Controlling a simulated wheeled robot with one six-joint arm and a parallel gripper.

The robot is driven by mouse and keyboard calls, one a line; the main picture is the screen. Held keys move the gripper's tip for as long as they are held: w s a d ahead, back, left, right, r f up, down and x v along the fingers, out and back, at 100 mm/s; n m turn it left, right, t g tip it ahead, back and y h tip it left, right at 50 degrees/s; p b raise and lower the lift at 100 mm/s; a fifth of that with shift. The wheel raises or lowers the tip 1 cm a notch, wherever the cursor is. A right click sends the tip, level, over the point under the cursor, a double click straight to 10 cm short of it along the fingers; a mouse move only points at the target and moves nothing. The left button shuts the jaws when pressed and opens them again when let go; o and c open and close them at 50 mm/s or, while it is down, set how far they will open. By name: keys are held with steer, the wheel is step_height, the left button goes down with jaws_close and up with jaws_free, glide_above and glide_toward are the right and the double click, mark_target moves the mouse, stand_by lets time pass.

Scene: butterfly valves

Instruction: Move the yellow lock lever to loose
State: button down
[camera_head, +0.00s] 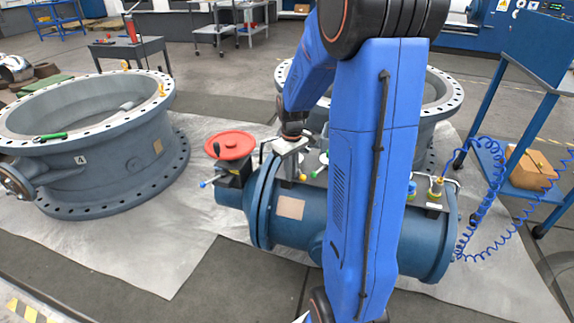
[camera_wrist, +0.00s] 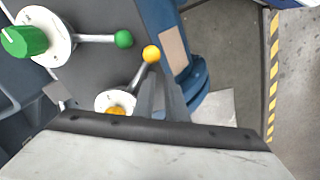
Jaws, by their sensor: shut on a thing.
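In the wrist view, the yellow lock lever has a yellow ball end (camera_wrist: 151,54) on a thin metal rod. The rod runs down to a round white plate (camera_wrist: 115,101) with a yellow hub, partly hidden by my gripper's body. My gripper (camera_wrist: 161,85) has its grey fingers close together at the lever, shut on it just below the ball. The exact contact is hard to see. In the head view, my gripper (camera_head: 291,145) is over the left part of the blue cylinder; I cannot make out the yellow lever there.
A green knob (camera_wrist: 24,41) and green-ball lever (camera_wrist: 122,39) are beside the yellow one. A red handwheel (camera_head: 231,146) and blue-tipped lever (camera_head: 205,183) stand left on the blue cylinder (camera_head: 300,222). A large flanged ring (camera_head: 92,160) stands left. A blue cart (camera_head: 510,180) with coiled hoses stands right.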

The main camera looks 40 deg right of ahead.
steer(key=shift+s+r, duration=0.3)
steer(key=shift+s, duration=0.3)
steer(key=shift+w+a+r, duration=0.1)
steer(key=shift+w+r, duration=0.05)
steer(key=shift+r, duration=0.5)
steer(key=shift+w+a+r, duration=0.1)
steer(key=shift+r, duration=0.55)
steer(key=shift+w+a+r, duration=0.1)
steer(key=shift+a+r, duration=0.05)
steer(key=shift+r, duration=1.35)
steer(key=shift+a, duration=0.1)
